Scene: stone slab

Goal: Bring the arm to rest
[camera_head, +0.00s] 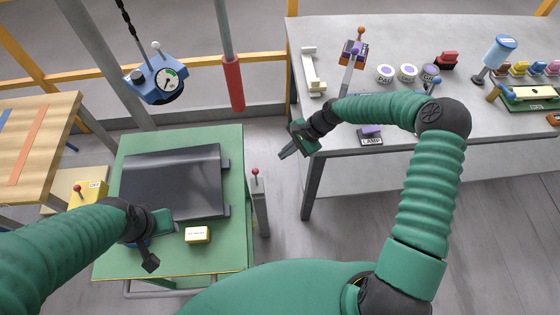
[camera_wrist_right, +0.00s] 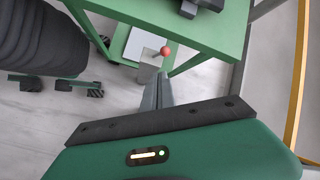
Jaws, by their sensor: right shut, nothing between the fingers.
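My right arm reaches over the right side of the head view and bends back to the left. Its right gripper (camera_head: 285,154) points down-left, off the left edge of the grey bench, over open floor. In the wrist view the right gripper's fingers (camera_wrist_right: 164,92) are together, with nothing between them. My left gripper (camera_head: 150,260) is low over the front of the green cart (camera_head: 235,150); its finger opening is hidden. A dark stone slab (camera_head: 170,178) lies on the cart, just beyond the left gripper. I cannot tell whether they touch.
A red-knobbed lever (camera_head: 256,180) stands beside the cart, below the right gripper; its red knob also shows in the wrist view (camera_wrist_right: 165,50). A blue gauge unit (camera_head: 158,80) hangs behind the slab. The grey bench (camera_head: 330,125) holds several small items. A wooden table (camera_head: 40,120) stands left.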

